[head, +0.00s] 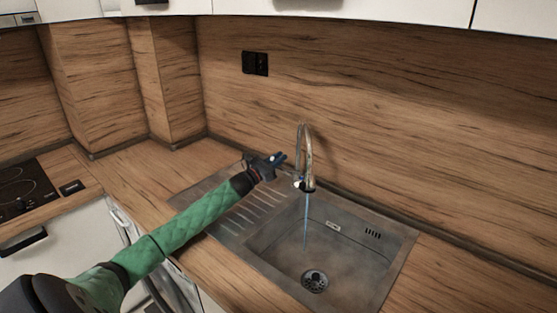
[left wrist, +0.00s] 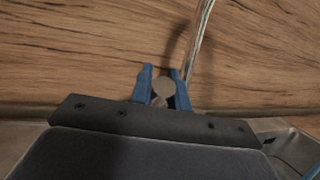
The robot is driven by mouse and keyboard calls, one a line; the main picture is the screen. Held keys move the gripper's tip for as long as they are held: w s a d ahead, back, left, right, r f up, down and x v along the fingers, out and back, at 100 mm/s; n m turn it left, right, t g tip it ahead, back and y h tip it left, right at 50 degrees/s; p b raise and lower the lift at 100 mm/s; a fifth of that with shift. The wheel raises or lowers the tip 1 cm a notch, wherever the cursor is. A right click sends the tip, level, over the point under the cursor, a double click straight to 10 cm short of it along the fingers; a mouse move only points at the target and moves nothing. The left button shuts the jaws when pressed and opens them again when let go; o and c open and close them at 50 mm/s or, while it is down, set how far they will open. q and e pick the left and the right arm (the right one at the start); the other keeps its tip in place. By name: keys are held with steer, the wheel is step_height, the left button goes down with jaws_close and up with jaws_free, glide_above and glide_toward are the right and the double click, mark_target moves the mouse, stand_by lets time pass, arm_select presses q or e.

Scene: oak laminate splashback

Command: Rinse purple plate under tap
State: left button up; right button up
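The tap (head: 309,152) is a chrome gooseneck behind the sink (head: 395,262), and a thin blue stream of water (head: 306,232) falls from it into the basin. No purple plate shows in either view. My left gripper (head: 281,157) is just left of the tap, above the back of the drainboard. In the left wrist view its blue fingers (left wrist: 163,86) are apart, with a small round grey piece (left wrist: 164,87) between or just beyond them. I cannot tell whether they grip it. The tap's pipe (left wrist: 198,45) rises behind the fingers. My right gripper is not in view.
The ribbed drainboard (head: 238,217) lies left of the basin, under my left arm. A drain (head: 314,281) is in the basin floor. A black wall socket (head: 255,63) is on the splashback. The counter (head: 150,175) at left is clear, and a hob (head: 22,190) is further left.

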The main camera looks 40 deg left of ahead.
arm_select(q)
steer(key=o, duration=0.3)
steer(key=shift+s, duration=0.1)
steer(key=shift+s+a+f, duration=0.2)
steer(key=shift+s+f, duration=0.1)
steer(key=shift+s, duration=0.25)
steer(key=r+v, duration=0.1)
steer(key=v, duration=0.4)
steer(key=r+v, duration=0.1)
steer(key=v, duration=0.4)
steer(key=s+r+b+v, duration=0.1)
steer(key=v, duration=0.4)
steer(key=shift+a+r, duration=0.15)
steer(key=shift+a, duration=0.1)
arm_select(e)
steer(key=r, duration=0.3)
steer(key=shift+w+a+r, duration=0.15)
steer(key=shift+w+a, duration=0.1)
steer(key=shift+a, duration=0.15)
arm_select(q)
steer(key=shift+s, duration=0.1)
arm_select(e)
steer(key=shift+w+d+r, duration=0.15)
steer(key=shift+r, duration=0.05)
